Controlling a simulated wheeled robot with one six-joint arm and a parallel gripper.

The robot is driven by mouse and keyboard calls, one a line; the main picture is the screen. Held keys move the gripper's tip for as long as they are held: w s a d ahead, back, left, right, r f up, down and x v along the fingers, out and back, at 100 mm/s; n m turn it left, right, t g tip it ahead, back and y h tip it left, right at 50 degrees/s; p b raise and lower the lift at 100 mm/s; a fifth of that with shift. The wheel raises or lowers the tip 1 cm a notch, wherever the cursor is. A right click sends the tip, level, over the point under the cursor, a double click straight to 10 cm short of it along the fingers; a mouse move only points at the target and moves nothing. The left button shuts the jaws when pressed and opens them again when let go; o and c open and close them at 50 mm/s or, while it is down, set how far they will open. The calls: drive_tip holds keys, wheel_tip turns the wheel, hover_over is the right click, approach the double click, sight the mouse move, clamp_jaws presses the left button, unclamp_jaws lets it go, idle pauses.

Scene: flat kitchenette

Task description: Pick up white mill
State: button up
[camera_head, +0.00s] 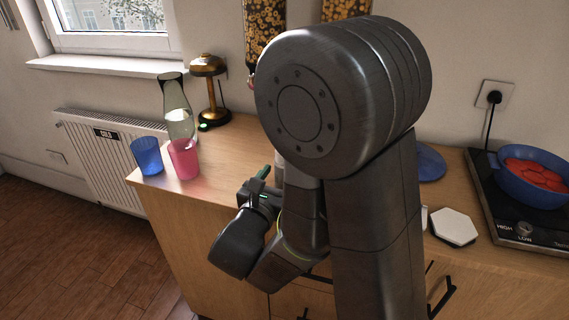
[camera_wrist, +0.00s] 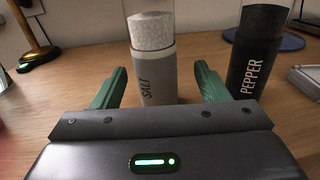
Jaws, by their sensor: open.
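The white mill (camera_wrist: 156,60), a pale cylinder marked SALT with white grains in its clear upper part, stands upright on the wooden counter in the wrist view. My gripper (camera_wrist: 159,72) is open, with one green finger to each side of the mill's lower part. The mill appears to stand between or just beyond the fingertips; I cannot tell exactly how deep. No finger visibly presses on it. The mill's top is cut off by the frame. In the head view my gripper (camera_head: 262,182) is partly visible, and my arm hides the mill.
A black PEPPER mill (camera_wrist: 256,55) stands close to the right finger. On the counter's left are a blue cup (camera_head: 147,157), pink cup (camera_head: 184,161), glass carafe (camera_head: 178,108) and brass lamp (camera_head: 211,90). At right are a white hexagonal object (camera_head: 454,226) and blue pan (camera_head: 512,184).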

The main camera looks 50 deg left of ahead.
drive_tip(key=shift+a+x, duration=0.25)
drive_tip(key=shift+x, duration=2.3)
drive_tip(key=shift+s, duration=0.1)
drive_tip(key=c, duration=1.2)
